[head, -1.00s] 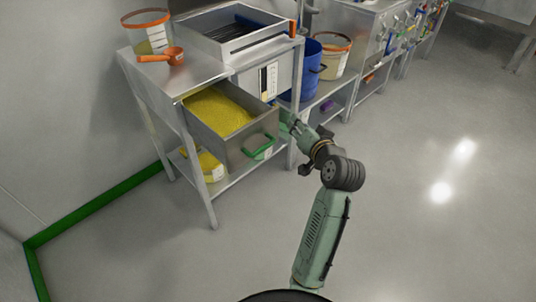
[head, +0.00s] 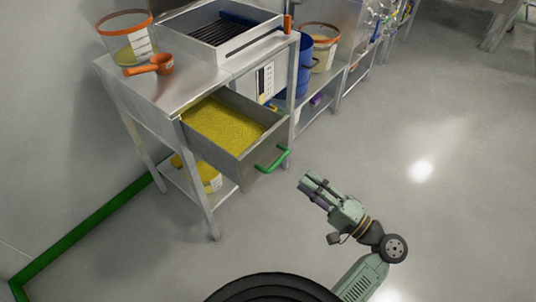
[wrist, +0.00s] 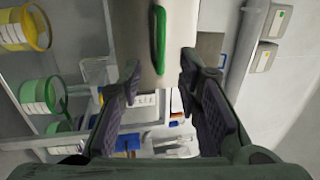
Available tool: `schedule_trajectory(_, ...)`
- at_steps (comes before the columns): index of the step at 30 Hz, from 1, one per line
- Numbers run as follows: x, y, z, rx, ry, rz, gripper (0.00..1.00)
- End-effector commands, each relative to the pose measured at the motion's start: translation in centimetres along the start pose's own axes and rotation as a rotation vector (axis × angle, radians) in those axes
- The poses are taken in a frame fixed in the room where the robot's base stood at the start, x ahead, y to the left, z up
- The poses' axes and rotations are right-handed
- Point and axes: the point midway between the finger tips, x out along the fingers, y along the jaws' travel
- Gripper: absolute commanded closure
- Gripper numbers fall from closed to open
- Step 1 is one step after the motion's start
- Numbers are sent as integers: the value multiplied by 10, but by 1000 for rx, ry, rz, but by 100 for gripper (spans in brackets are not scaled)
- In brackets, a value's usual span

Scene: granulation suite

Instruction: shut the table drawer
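The table drawer (head: 240,165) stands pulled out from the steel table (head: 180,90), filled with yellow granules (head: 222,122). Its green handle (head: 273,162) is on the front face. In the wrist view the drawer front (wrist: 138,35) and handle (wrist: 159,40) show at the top centre, beyond the fingers. My gripper (head: 309,187) is to the right of and nearer than the handle, apart from it. In the wrist view my gripper (wrist: 158,92) has its two dark fingers spread, with nothing between them.
On the table stand an orange-rimmed tub (head: 128,38), an orange scoop (head: 150,66) and a sieve-like tray (head: 222,28). A yellow tub (head: 208,175) is on the lower shelf. A blue bin (head: 304,65) stands behind. The floor at right is clear.

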Motion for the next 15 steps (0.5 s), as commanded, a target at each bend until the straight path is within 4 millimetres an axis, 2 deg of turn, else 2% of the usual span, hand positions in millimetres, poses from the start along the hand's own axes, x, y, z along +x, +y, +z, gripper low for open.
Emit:
schedule_trajectory(5, 20, -3, 2, 2, -5, -5, 69)
schedule_trajectory(15, 83, -3, 2, 2, -4, -3, 69)
